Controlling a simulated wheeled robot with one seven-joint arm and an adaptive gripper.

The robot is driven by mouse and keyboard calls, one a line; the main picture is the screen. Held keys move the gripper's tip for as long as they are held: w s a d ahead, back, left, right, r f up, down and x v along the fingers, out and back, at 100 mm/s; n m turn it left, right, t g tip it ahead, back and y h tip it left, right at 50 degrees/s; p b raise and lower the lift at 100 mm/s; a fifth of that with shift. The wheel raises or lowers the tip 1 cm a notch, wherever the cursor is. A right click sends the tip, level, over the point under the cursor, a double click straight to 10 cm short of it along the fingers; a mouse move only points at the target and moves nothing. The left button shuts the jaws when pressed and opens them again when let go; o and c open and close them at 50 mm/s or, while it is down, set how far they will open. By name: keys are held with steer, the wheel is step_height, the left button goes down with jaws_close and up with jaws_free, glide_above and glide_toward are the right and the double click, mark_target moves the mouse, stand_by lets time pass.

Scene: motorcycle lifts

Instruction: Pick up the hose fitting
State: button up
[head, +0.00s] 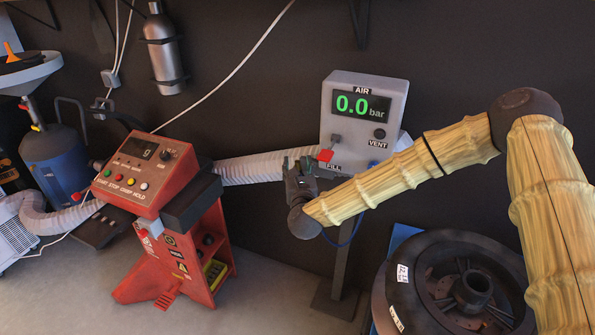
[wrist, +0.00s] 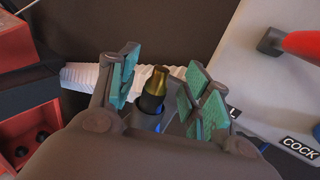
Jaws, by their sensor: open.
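The hose fitting (wrist: 152,92) is a small piece with a brass tip and a black body. In the wrist view it stands between my fingers, nearer the left one, with a blue part showing below it. My gripper (wrist: 166,86) is open, its green-padded fingers on either side of the fitting with gaps showing. In the head view my gripper (head: 301,172) is in front of the air panel's lower left corner, and I cannot make out the fitting there.
The grey air panel (head: 341,84) reads 0.0 bar and has a red-handled cock (head: 325,155). A pale corrugated duct (head: 250,168) runs behind my gripper. A red control machine (head: 150,173) stands left. A wheel (head: 420,285) lies at lower right. A blue hose (head: 352,232) hangs below.

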steer(key=shift+w+a, duration=0.1)
steer(key=shift+w, duration=0.9)
jaws_close()
